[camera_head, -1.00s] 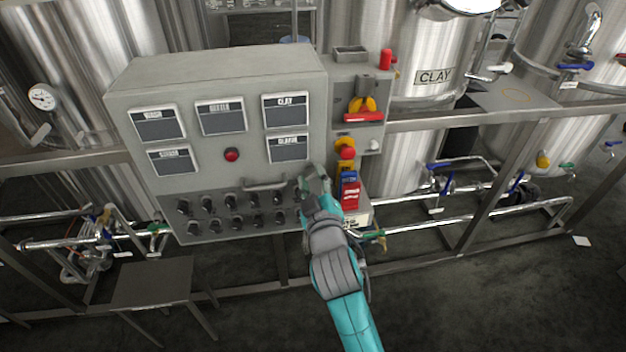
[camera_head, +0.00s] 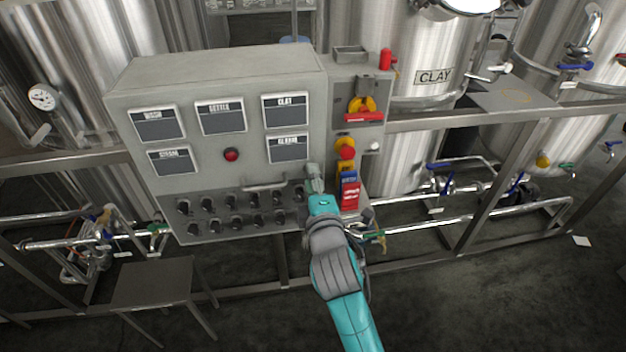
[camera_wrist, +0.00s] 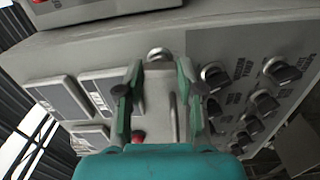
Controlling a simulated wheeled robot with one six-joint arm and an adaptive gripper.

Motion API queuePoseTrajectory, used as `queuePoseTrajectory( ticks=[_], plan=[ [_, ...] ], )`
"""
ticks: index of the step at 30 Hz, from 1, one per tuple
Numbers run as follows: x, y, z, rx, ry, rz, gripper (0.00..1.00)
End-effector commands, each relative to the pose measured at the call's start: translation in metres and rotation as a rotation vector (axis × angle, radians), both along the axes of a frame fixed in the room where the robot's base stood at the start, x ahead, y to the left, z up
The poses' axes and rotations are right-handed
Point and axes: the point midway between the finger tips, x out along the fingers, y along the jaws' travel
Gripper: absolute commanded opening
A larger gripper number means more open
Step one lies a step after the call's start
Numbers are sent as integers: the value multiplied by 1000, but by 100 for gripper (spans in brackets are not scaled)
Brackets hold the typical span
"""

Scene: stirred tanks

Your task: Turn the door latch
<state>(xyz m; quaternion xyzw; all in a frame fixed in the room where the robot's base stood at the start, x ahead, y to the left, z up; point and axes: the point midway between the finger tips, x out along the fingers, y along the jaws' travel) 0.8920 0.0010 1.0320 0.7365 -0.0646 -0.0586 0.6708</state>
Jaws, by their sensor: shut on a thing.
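The grey control cabinet (camera_head: 222,168) has a door with labelled display panels. My gripper (camera_head: 313,172) is at the door's right edge, beside the lower right display. In the wrist view, my gripper (camera_wrist: 158,72) has one dark-tipped finger on each side of a light grey latch piece (camera_wrist: 160,92) and is shut on it. A round metal fitting (camera_wrist: 158,54) shows just beyond the fingertips. In the head view my gripper hides most of the latch, so its exact angle cannot be told there.
Rows of black knobs (camera_head: 232,222) line the cabinet's lower front. A handle bar (camera_head: 265,185) sits above them. A red-and-yellow emergency button (camera_head: 346,152) and a red switch (camera_head: 350,195) are close to the right of my gripper. A stool (camera_head: 152,284) stands at lower left.

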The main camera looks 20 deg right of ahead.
Motion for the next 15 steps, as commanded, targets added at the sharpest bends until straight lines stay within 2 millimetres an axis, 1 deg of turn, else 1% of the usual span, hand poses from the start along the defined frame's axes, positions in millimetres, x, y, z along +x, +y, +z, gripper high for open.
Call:
queuePoseTrajectory(
  ticks=[6,15],
  plan=[
    [0,1,-1,-76,14,1,2],
    [0,1,-1,-108,21,1,2]
  ],
)
